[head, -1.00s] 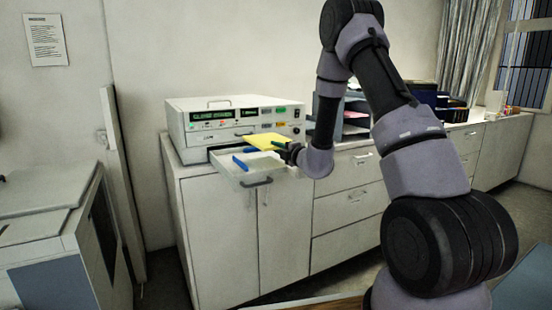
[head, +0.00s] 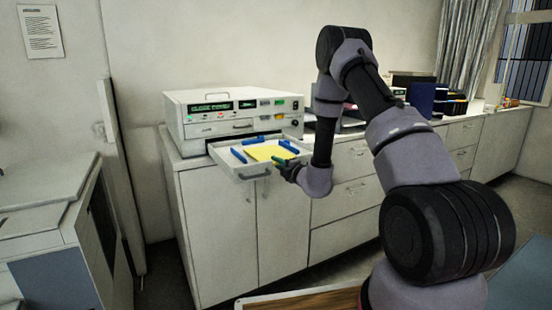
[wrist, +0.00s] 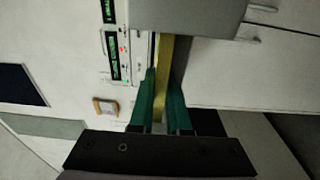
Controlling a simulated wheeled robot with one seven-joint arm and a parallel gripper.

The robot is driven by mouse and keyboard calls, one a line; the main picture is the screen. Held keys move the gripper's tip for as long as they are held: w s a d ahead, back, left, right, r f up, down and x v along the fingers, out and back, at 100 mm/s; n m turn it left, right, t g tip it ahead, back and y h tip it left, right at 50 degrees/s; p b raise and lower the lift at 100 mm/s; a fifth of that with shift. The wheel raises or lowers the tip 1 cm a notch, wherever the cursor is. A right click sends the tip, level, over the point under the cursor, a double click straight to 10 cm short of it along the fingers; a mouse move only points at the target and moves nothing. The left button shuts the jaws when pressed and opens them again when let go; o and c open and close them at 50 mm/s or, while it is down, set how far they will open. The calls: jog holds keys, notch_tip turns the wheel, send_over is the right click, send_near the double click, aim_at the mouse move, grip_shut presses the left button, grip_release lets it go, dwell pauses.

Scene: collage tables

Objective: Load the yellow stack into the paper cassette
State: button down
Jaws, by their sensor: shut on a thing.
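The yellow stack (head: 266,152) lies low within the open paper cassette (head: 259,171), among its blue guides (head: 238,156). I cannot tell whether it rests fully on the cassette floor. My gripper (head: 281,161) is at the right front side of the cassette, its green fingers shut on the near right edge of the stack. In the wrist view the fingers (wrist: 165,92) pinch the yellow stack (wrist: 164,62), seen edge-on, beside a pale grey panel. The cassette sticks out from the front of the white machine (head: 235,113), which has lit green displays.
The machine stands on a white cabinet (head: 215,220). Dark trays and boxes (head: 425,98) stand along the counter at the right, behind my arm. Another light-coloured unit (head: 60,230) is at the left. A wooden edge (head: 300,303) shows at the bottom.

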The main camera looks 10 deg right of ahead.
jog(key=shift+f, duration=0.1)
jog(key=c, duration=0.8)
grip_release()
jog(key=v, duration=1)
jog(key=shift+s, duration=0.4)
jog(key=shift+d, duration=0.15)
